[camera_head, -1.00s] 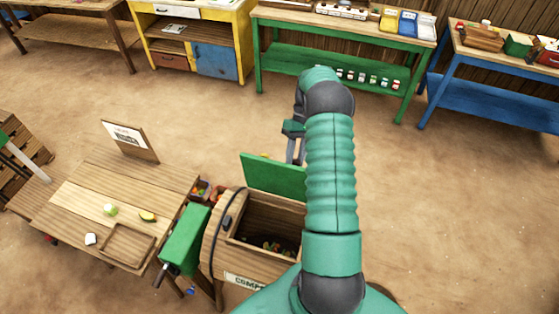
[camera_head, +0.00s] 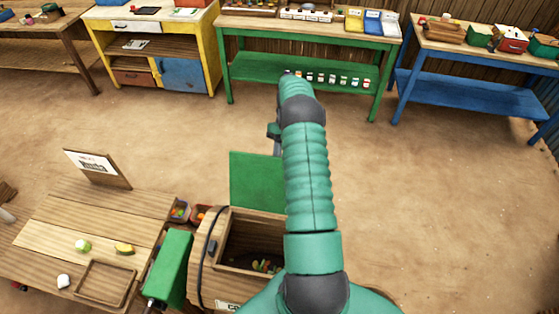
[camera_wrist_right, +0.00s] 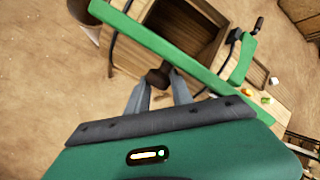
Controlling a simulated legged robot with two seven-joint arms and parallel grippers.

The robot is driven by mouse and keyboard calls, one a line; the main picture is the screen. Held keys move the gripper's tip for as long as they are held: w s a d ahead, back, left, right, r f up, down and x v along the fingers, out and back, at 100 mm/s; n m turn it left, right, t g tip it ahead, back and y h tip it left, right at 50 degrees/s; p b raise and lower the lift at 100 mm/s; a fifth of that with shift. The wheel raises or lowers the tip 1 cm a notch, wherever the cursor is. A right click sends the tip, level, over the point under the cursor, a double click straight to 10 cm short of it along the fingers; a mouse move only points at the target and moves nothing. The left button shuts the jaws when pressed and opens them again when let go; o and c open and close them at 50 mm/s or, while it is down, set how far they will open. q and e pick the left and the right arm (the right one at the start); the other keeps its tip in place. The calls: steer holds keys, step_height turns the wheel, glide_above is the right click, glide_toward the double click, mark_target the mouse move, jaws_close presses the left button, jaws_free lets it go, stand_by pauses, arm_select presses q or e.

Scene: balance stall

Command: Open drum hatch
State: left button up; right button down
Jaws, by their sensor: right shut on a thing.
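The wooden drum (camera_head: 208,283) stands at the lower middle of the head view. Its green hatch (camera_head: 256,180) is swung up from the opening and stands roughly upright at the far side. Colourful scraps (camera_head: 266,265) lie inside the drum. In the right wrist view the hatch (camera_wrist_right: 160,46) shows nearly edge-on as a green strip, with the open drum (camera_wrist_right: 187,25) beyond it. My right gripper (camera_wrist_right: 159,84) is shut on the dark hatch knob (camera_wrist_right: 157,77). My right arm hides part of the drum and hatch in the head view. My left gripper is not in view.
A wooden table (camera_head: 45,267) with a sign (camera_head: 97,167), a tray (camera_head: 105,284) and small food pieces stands left of the drum. A green crank box (camera_head: 170,270) sits between them. Several benches line the back. The floor behind and right of the drum is clear.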

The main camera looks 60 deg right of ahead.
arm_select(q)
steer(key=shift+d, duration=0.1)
arm_select(e)
steer(key=shift+s+d+f, duration=0.1)
steer(key=shift+s+d, duration=0.05)
steer(key=shift+s, duration=0.2)
steer(key=c, duration=1.3)
jaws_free()
steer(key=shift+d, duration=0.1)
steer(key=shift+c, duration=0.2)
steer(key=shift+o, duration=1.4)
steer(key=shift+d, duration=0.3)
steer(key=shift+w+a, duration=0.15)
steer(key=shift+a, duration=0.1)
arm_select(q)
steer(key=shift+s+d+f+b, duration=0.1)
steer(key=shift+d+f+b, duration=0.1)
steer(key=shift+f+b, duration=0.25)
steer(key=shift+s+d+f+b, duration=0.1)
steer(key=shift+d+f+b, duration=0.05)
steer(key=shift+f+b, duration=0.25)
arm_select(e)
steer(key=v, duration=0.7)
steer(key=shift+d, duration=0.35)
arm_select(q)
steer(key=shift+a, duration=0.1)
arm_select(e)
steer(key=shift+a, duration=0.15)
